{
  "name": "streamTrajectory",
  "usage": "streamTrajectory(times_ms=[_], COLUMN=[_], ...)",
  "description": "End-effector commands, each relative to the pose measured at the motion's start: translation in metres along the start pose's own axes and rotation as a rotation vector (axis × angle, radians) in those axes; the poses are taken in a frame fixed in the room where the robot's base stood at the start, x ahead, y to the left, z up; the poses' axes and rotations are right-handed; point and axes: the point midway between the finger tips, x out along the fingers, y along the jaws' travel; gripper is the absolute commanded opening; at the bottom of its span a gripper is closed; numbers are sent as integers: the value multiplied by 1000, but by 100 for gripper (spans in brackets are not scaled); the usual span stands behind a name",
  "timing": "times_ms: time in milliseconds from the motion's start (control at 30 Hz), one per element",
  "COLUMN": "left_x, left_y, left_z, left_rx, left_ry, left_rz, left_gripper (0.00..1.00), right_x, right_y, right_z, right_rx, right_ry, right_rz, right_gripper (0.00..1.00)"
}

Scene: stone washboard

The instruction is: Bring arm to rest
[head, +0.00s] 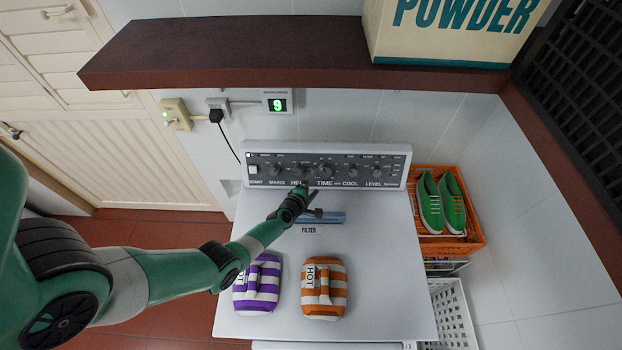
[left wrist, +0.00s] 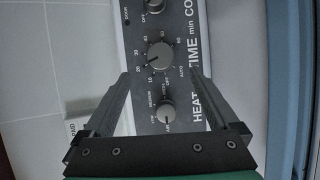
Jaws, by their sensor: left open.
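My left arm reaches in from the left in the head view. Its left gripper (head: 308,196) is over the top of the white machine (head: 385,260), close to the control panel (head: 395,161). The left wrist view shows the same gripper (left wrist: 163,82) with its two dark fingers apart and nothing held. Between and beyond the fingers are a larger dial (left wrist: 160,56) and a smaller dial (left wrist: 166,111) of the panel. I cannot tell whether a finger touches the panel. My right gripper is not in view.
A purple-striped mitt (head: 262,270) and an orange-striped mitt (head: 325,272) lie on the machine, near a blue filter handle (head: 330,218). An orange crate (head: 475,245) with green shoes (head: 431,203) stands at right. A brown shelf (head: 230,55) with a powder box (head: 450,35) overhangs the back.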

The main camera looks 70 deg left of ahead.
Motion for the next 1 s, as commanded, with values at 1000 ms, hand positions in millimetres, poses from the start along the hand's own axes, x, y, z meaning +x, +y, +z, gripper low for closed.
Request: streamTrajectory(times_ms=[1000], left_x=[-21], left_y=[25], left_z=[54], left_rx=[28], left_ry=[-93], left_rz=[39], left_gripper=[94], right_x=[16], right_y=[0], right_z=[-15], right_rx=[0], right_ry=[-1], right_rz=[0], right_gripper=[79])
